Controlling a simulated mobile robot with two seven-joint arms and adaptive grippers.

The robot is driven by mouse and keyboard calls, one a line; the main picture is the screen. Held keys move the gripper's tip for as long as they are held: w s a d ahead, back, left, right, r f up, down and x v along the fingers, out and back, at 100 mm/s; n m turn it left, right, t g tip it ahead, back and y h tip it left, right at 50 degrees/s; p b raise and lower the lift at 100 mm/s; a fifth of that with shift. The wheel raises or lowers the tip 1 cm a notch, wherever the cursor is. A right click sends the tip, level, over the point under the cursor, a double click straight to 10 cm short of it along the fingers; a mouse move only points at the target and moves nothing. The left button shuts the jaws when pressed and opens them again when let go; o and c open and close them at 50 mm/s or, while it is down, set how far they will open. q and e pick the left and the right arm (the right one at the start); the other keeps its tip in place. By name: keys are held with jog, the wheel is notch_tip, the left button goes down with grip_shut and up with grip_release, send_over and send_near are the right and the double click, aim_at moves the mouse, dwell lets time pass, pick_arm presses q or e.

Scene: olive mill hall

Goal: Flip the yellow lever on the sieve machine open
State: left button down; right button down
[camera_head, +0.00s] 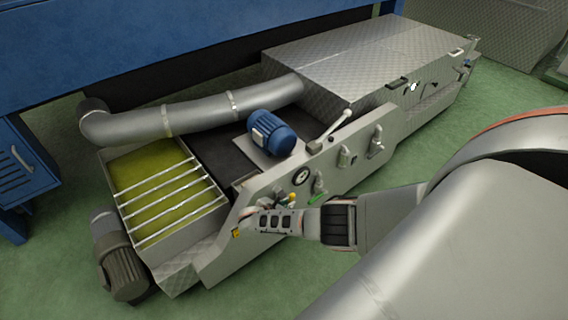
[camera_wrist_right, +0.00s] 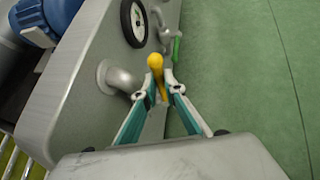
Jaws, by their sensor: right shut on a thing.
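The sieve machine (camera_head: 230,252) stands on the floor, with a metal side panel facing my right arm. The yellow lever (camera_wrist_right: 155,63) sits on this panel; in the right wrist view its rounded yellow end shows between the two fingertips. In the head view only a small yellow bit of it shows beside the gripper. My right gripper (camera_wrist_right: 161,78) is shut on the yellow lever, with a finger on either side. It also shows in the head view (camera_head: 245,222), against the panel's lower part. My left gripper is not in view.
A green lever (camera_wrist_right: 177,48) and a black-rimmed round wheel (camera_wrist_right: 134,22) are close to the gripper. A blue motor (camera_head: 271,132), a silver pipe (camera_head: 190,113) and a barred bin (camera_head: 165,190) belong to the machine. Green floor (camera_head: 270,285) is clear in front.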

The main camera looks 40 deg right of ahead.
pick_arm(q)
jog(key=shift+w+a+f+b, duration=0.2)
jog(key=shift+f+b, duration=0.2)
jog(key=shift+b, duration=0.45)
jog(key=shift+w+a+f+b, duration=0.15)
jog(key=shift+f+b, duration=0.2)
jog(key=shift+b, duration=0.45)
pick_arm(e)
jog(key=shift+s+a+f+n+h, duration=0.1)
jog(key=shift+a+f+n+h, duration=0.05)
jog(key=shift+a+h, duration=0.5)
jog(key=shift+a+f+n+h, duration=0.15)
jog(key=shift+a+h, duration=0.25)
jog(key=shift+h, duration=0.35)
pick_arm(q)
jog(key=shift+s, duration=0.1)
pick_arm(e)
jog(key=c, duration=2.1)
grip_release()
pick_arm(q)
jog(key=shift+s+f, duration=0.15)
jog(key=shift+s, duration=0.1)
pick_arm(e)
jog(key=v, duration=1.2)
jog(key=shift+s, duration=0.1)
